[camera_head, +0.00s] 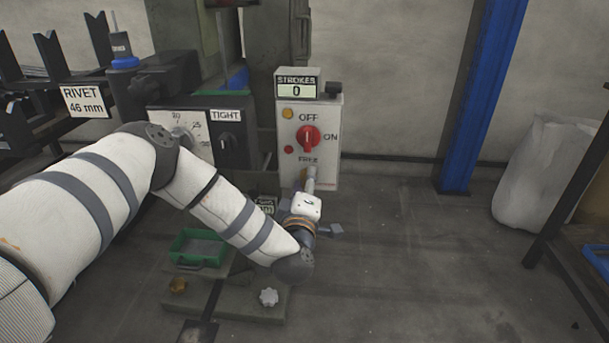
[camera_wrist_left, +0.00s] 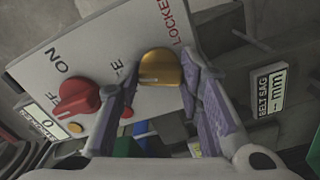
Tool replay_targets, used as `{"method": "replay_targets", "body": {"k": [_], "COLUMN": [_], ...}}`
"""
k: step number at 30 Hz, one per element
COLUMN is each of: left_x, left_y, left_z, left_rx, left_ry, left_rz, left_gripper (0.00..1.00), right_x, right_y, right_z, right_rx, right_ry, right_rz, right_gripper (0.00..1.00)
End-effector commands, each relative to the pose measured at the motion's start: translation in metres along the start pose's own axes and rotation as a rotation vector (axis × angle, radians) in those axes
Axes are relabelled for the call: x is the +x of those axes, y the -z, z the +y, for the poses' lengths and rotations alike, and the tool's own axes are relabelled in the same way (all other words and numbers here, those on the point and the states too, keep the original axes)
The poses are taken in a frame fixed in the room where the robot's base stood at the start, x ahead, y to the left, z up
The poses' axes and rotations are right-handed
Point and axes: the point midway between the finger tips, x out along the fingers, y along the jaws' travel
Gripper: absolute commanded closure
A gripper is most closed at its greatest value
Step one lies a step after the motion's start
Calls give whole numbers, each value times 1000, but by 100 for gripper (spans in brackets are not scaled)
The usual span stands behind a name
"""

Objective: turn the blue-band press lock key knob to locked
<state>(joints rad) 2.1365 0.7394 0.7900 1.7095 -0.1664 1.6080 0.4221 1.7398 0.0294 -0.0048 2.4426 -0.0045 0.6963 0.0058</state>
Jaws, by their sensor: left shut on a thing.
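The brass-yellow lock key knob (camera_wrist_left: 160,67) sits on the light control panel (camera_head: 325,150), between the words FREE and LOCKED in the left wrist view. In the head view the knob is mostly hidden by my left gripper (camera_head: 307,182), just below FREE. My left gripper (camera_wrist_left: 158,82) is shut on the knob, with one finger on each side of it. I cannot tell which mark the knob points to. My right gripper is in neither view.
A red switch (camera_head: 308,138) with OFF and ON marks sits above the knob. A strokes display (camera_head: 297,90) reads 0. To the left are a TIGHT dial panel (camera_head: 187,127) and a green tray (camera_head: 199,247). The floor on the right is clear up to a white sack (camera_head: 541,172).

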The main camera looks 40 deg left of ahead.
Motion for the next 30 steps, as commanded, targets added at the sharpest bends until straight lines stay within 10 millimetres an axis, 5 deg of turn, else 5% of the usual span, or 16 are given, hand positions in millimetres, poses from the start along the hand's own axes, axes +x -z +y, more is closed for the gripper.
{"method": "replay_targets", "body": {"k": [30], "left_x": [0], "left_y": [0], "left_z": [3], "left_rx": [938], "left_ry": [-5], "left_rz": [1], "left_gripper": [95], "right_x": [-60], "right_y": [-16], "right_z": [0], "right_rx": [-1], "right_ry": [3], "right_rz": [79], "right_gripper": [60]}}
